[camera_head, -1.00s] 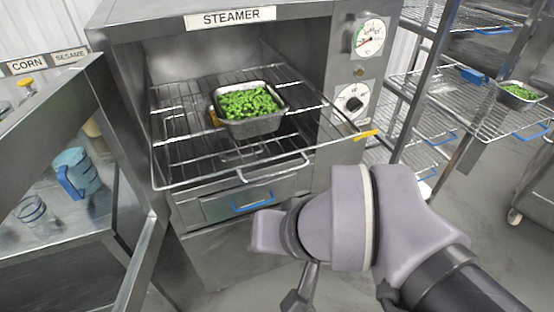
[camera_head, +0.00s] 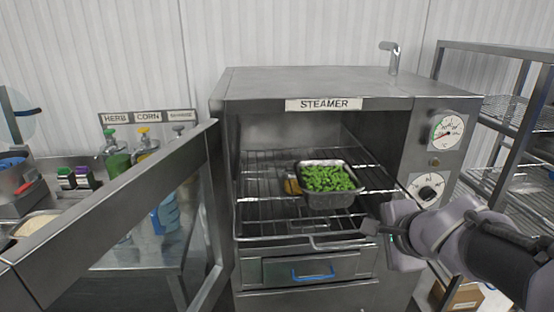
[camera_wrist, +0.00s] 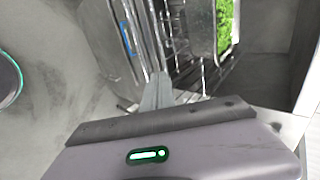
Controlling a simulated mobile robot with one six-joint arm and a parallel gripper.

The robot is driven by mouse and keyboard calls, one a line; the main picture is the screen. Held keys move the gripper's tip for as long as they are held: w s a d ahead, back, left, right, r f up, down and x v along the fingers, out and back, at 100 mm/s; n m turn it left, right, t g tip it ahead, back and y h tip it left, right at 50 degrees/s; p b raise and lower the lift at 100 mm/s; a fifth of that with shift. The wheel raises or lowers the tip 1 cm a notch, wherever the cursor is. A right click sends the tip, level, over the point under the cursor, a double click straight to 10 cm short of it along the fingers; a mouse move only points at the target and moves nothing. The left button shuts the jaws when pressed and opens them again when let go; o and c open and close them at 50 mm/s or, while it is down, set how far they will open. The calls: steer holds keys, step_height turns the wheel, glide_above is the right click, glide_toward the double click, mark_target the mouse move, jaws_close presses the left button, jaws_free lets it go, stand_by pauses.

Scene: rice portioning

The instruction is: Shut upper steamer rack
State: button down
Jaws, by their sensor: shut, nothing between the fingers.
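The steamer (camera_head: 445,95) stands with its cavity open in the head view. Its upper wire rack (camera_head: 262,194) bears a metal pan (camera_head: 330,200) of green vegetables. Wire lines overlap, so I cannot tell exactly how far the rack sticks out. My gripper (camera_head: 371,227) is shut and empty, near the front right of the rack. In the wrist view my fingers (camera_wrist: 157,92) point at the wire bars (camera_wrist: 190,72), with the pan (camera_wrist: 201,25) beyond. I cannot tell whether they touch the rack.
A steamer door (camera_head: 110,215) with a metal frame stands open at the left. A drawer front with a blue handle (camera_head: 312,274) lies below the rack. Wire shelving (camera_head: 515,112) stands at the right. Bottles (camera_head: 118,160) and containers stand on the left counter.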

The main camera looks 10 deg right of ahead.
steer(key=x, duration=0.2)
steer(key=shift+w+f+b, duration=0.15)
steer(key=shift+w+b, duration=0.05)
steer(key=shift+b, duration=0.1)
steer(key=shift+w, duration=0.1)
